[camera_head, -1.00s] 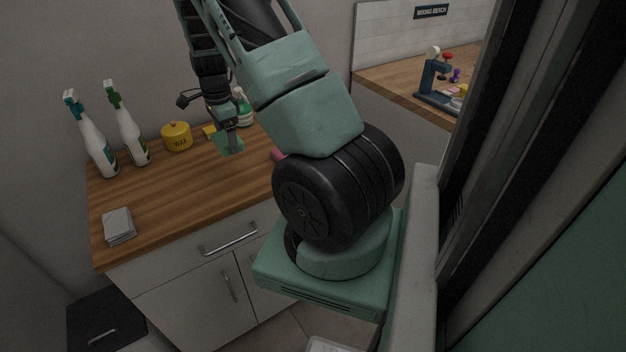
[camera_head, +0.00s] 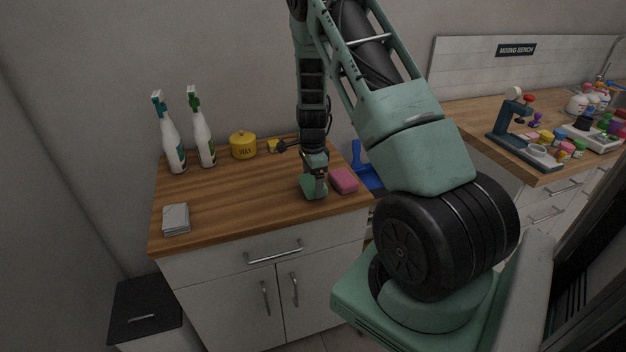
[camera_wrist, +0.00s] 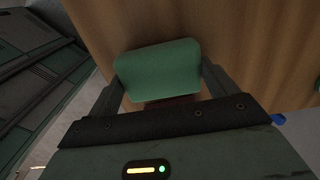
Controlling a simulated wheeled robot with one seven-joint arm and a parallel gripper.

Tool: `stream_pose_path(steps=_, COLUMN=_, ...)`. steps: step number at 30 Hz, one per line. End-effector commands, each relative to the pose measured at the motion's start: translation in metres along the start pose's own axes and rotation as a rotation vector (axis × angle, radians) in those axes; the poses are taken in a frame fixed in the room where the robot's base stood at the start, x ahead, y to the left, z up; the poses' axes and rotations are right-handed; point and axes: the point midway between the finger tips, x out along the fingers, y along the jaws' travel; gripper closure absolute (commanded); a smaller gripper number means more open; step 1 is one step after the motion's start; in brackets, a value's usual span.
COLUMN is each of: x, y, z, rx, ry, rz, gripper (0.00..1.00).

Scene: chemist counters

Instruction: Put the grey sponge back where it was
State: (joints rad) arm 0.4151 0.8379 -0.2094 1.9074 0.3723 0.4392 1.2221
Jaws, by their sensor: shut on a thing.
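My gripper (camera_head: 315,178) is over the right part of the wooden counter, pointing down, shut on a green sponge-like block (camera_head: 311,188). In the wrist view the green block (camera_wrist: 158,70) sits between my two fingers. I cannot tell whether it touches the counter. No plainly grey sponge shows; the held block looks green. A pink sponge (camera_head: 344,181) lies on the counter just right of the held block. A small stack of light grey folded cloths (camera_head: 176,219) lies at the counter's front left.
Two white spray bottles (camera_head: 169,140) (camera_head: 202,138) and a yellow wax tin (camera_head: 243,145) stand at the back left. The counter's middle (camera_head: 240,192) is clear.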

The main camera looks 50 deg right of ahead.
Motion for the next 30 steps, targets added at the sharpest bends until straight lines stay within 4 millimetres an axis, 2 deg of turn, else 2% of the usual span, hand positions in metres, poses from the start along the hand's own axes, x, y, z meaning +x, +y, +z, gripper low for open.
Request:
stream_pose_path(steps=2, x=0.006, y=0.0, z=0.0, rx=0.0, ry=-0.001, rz=0.0, gripper=0.4)
stream_pose_path(steps=12, x=0.01, y=0.0, z=0.0, rx=0.0, ry=0.0, rz=-0.001, gripper=0.4)
stream_pose_path(steps=13, x=0.01, y=-0.001, z=0.0, rx=0.0, ry=0.0, rz=-0.002, gripper=0.12)
stream_pose_path(steps=14, x=0.009, y=-0.001, z=0.0, rx=0.0, ry=0.0, rz=-0.002, gripper=0.04)
stream_pose_path(steps=15, x=0.009, y=-0.001, z=0.0, rx=0.0, ry=0.0, rz=-0.002, gripper=0.0)
stream_pose_path(steps=21, x=0.008, y=-0.001, z=0.0, rx=0.0, ry=0.0, rz=-0.002, gripper=0.0)
stream_pose_path(steps=25, x=0.001, y=-0.001, z=0.0, rx=0.0, ry=0.0, rz=-0.004, gripper=0.0)
stream_pose_path(steps=30, x=-0.028, y=-0.002, z=0.001, rx=0.0, ry=0.0, rz=-0.007, gripper=0.0)
